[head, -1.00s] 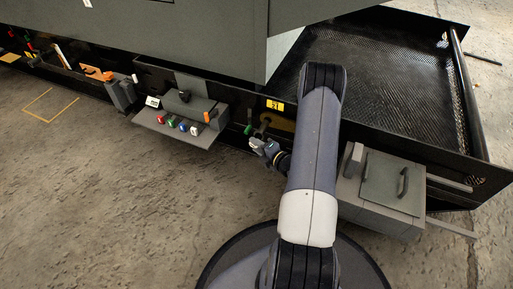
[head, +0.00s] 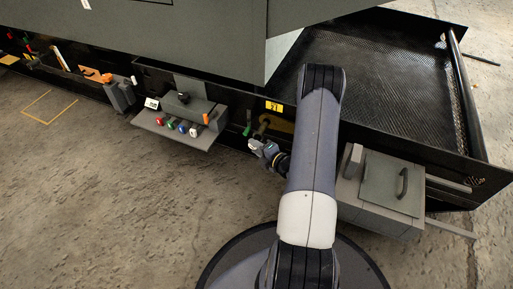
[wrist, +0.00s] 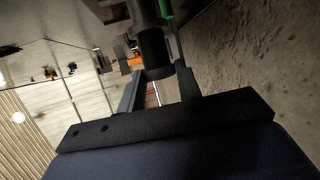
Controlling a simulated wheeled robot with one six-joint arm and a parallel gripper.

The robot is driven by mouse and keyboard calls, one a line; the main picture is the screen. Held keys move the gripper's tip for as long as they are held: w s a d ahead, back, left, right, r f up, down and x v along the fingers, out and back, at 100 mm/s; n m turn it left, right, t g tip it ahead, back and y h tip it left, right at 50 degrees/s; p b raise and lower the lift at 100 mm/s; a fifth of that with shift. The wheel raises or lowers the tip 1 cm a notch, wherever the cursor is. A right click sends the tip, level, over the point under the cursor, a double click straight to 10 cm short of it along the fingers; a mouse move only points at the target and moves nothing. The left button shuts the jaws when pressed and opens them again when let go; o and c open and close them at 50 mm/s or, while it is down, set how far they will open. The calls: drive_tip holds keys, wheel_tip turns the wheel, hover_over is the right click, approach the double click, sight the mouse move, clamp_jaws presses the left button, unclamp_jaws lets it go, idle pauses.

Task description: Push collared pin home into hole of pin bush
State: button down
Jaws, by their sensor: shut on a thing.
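My gripper (head: 262,149) is in front of the dark panel, just left of my arm link. In the wrist view its two fingers (wrist: 160,88) close on a dark cylindrical piece, which I take for the collared pin (wrist: 154,48). The pin points away from the gripper towards the panel. Its far end and collar are not clear, so I cannot tell how deep it sits. The pin bush and its hole are not clearly visible; a brassy patch (head: 283,126) on the panel lies behind my gripper, partly hidden by my arm.
A green handle (head: 247,130) stands close left of my gripper; green also shows in the wrist view (wrist: 166,9). A grey shelf (head: 170,130) with coloured knobs is further left. A grey box with a handled lid (head: 384,180) is right of my arm. Open floor lies front left.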

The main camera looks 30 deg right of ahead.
drive_tip(key=shift+w+d, duration=0.9)
drive_tip(key=shift+d, duration=0.2)
drive_tip(key=shift+w+d, duration=0.85)
drive_tip(key=shift+d, duration=0.3)
drive_tip(key=shift+w+d, duration=0.9)
drive_tip(key=shift+d, duration=0.2)
idle(0.6)
drive_tip(key=c, duration=0.9)
unclamp_jaws()
drive_tip(key=shift+s, duration=0.1)
drive_tip(key=p, duration=0.4)
approach(263, 133)
drive_tip(key=shift+s+d, duration=0.35)
drive_tip(key=shift+d, duration=0.2)
drive_tip(key=shift+a+b+x, duration=0.2)
drive_tip(key=shift+b+x, duration=0.8)
drive_tip(key=shift+x, duration=1.65)
drive_tip(key=shift+a+b+x, duration=0.2)
drive_tip(key=shift+b+x, duration=0.8)
drive_tip(key=shift+x, duration=1.6)
